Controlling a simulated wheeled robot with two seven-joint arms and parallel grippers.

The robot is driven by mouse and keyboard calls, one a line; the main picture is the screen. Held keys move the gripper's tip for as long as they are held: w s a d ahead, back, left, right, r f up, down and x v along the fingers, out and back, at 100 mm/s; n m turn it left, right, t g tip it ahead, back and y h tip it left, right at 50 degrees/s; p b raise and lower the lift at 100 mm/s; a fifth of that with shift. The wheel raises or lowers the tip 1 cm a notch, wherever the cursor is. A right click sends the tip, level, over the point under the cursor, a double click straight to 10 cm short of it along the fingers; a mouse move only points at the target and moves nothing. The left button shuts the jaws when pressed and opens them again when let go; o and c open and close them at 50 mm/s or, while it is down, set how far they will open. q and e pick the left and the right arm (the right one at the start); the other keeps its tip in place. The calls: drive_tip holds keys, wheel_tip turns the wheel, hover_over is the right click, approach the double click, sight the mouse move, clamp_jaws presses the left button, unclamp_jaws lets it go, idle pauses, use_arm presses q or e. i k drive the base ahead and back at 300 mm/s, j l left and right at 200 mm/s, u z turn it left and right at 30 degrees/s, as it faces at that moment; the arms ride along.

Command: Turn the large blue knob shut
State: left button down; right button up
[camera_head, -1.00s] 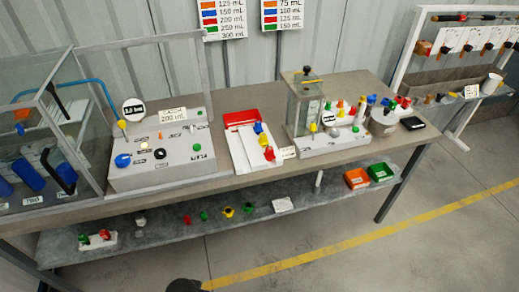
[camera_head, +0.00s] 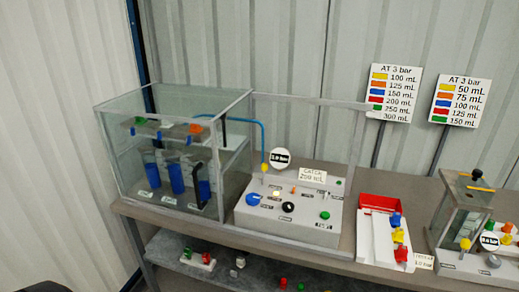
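The large blue knob (camera_head: 253,200) sits at the front left of the grey control box (camera_head: 290,226) on the bench. A black knob (camera_head: 288,207) and a green button (camera_head: 324,216) are on the same box. A round gauge sign (camera_head: 280,158) stands above it, and a label reading CATCH 200 mL (camera_head: 313,175) stands to its right. Whether the blue knob is open or shut cannot be read at this size. Neither of my grippers shows in this view.
A glass case (camera_head: 175,160) with blue cylinders stands left of the box, joined by a blue tube (camera_head: 262,130). A red and white tray (camera_head: 380,228) and a second glass tank (camera_head: 462,212) stand to the right. A lower shelf (camera_head: 225,272) holds small coloured parts.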

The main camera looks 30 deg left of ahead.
sight(253, 199)
drive_tip(key=u, duration=1)
